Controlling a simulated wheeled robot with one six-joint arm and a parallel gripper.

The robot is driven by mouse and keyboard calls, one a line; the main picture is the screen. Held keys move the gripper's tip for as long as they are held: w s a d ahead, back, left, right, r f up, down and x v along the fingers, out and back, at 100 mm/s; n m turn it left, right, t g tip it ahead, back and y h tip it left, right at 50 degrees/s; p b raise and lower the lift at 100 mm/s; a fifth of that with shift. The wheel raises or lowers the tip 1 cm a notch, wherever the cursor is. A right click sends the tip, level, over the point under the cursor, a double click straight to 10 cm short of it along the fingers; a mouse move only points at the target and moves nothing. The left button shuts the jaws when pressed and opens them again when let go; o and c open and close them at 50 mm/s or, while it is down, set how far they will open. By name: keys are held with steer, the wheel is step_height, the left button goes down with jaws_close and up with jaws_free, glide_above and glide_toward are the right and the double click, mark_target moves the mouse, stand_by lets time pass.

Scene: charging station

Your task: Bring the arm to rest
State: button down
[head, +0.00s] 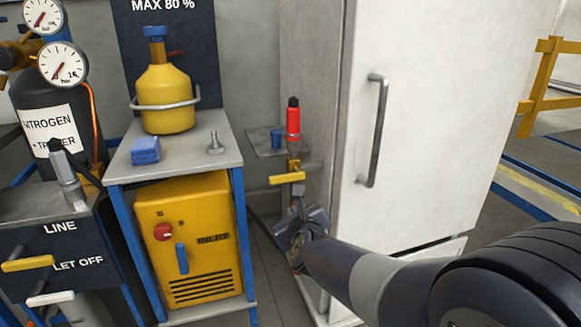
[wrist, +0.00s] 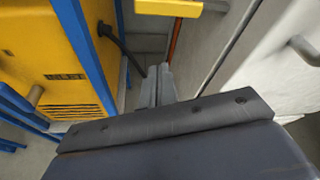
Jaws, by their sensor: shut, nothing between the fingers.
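My arm reaches in from the lower right in the head view. My gripper (head: 298,190) points away from me, between the yellow machine and the white cabinet. Its fingers are shut with nothing between them; they also show in the wrist view (wrist: 158,73). A yellow valve handle (head: 286,178) appears just above the fingertips in the head view, and in the wrist view (wrist: 168,7) it lies beyond them at the top edge. I see a gap between fingers and handle in the wrist view.
A white cabinet (head: 440,110) with a grey bar handle (head: 376,130) stands close on the right. On the left are a blue-framed stand (head: 222,155) with a yellow cylinder (head: 166,98) and a yellow machine (head: 190,235).

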steer(key=shift+w, duration=0.1)
steer(key=w+a+p, duration=0.3)
steer(key=w, duration=0.5)
steer(key=shift+w+r+p, duration=0.35)
steer(key=shift+w+r, duration=0.05)
stand_by(0.6)
